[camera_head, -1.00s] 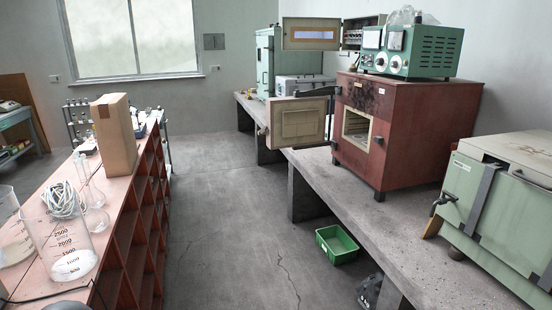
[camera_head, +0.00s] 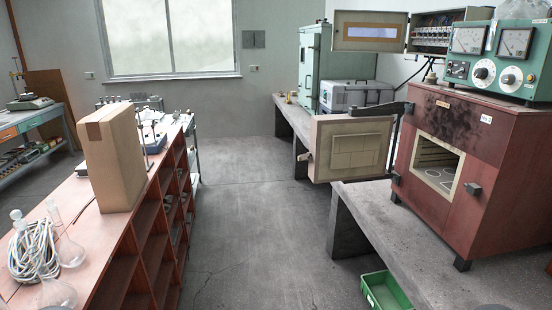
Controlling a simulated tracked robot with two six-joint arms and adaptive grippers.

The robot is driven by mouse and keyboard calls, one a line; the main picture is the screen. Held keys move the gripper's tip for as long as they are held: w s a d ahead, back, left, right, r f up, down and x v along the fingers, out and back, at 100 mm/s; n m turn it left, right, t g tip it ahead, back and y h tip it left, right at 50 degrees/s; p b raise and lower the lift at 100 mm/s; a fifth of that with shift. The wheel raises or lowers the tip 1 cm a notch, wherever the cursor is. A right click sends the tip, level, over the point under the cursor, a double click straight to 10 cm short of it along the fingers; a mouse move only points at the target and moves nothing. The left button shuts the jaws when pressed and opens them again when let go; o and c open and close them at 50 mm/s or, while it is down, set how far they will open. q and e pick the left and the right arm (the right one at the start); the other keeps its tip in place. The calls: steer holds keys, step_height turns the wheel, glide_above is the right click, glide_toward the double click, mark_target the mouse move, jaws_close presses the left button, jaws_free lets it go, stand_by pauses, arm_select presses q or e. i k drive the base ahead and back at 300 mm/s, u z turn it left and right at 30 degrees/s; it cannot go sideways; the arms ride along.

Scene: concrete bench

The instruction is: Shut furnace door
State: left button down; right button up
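The red-brown furnace (camera_head: 490,130) stands on the concrete bench at the right. Its square opening (camera_head: 436,165) faces left and is uncovered, with round marks visible on the chamber floor. The furnace door (camera_head: 350,149) is a pale panel with a light inner face. It stands wide open, swung out to the left of the opening on a dark hinge arm at its upper right. A small handle shows at its left edge. Neither of my grippers is in view.
The concrete bench (camera_head: 362,215) runs along the right, with a green bin (camera_head: 385,292) below it. A green control unit (camera_head: 497,62) sits on the furnace. A red shelf unit (camera_head: 118,262) with a cardboard box (camera_head: 111,157) and glassware stands left. The grey floor (camera_head: 236,215) between is clear.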

mark_target(353, 147)
steer(key=z, duration=0.1)
steer(key=i, duration=2.65)
steer(key=z, duration=0.2)
